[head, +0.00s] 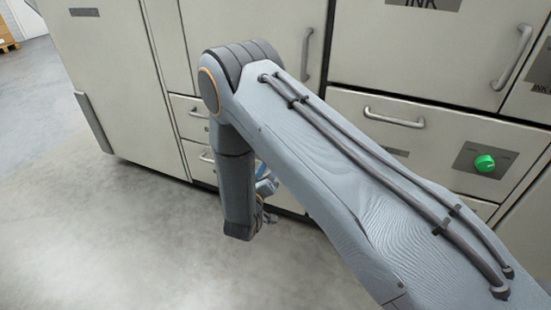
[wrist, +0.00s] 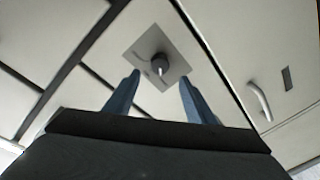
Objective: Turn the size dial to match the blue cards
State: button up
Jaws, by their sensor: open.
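A dark round dial (wrist: 160,63) with a light pointer mark sits on a square grey plate (wrist: 145,46) in the wrist view. Its markings are too small to read. My gripper (wrist: 159,79) is open, its two blue fingers spread below and to either side of the dial, with nothing between them. In the head view only a bit of my gripper (head: 266,185) shows behind my arm, and the dark dial is hidden there. No blue cards are in view, and I cannot tell whether the dark dial is the size dial.
A green knob (head: 485,163) on a grey plate is on the cabinet front at right. Pale cabinets (head: 115,70) with drawers and bar handles (head: 394,118) fill the back. Another handle (wrist: 260,101) is right of the dial. Concrete floor (head: 90,230) is clear at left.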

jog(key=b+x, duration=0.1)
jog(key=x, duration=0.6)
jog(key=shift+w+b, duration=0.3)
jog(key=shift+b, duration=0.05)
jog(key=c, duration=1)
jog(key=shift+c, duration=0.2)
jog(key=shift+d+m, duration=0.1)
jog(key=shift+m, duration=0.3)
jog(key=shift+f+m+t+h+p, duration=0.1)
jog(key=shift+m+h+p, duration=0.6)
jog(key=shift+m, duration=2.75)
jog(key=shift+f+m+t+h+p, duration=0.2)
jog(key=shift+m+p, duration=0.85)
jog(key=shift+m, duration=2.35)
jog(key=shift+r+m+h+p, duration=0.1)
jog(key=shift+m+h+p, duration=0.6)
jog(key=shift+m, duration=2.75)
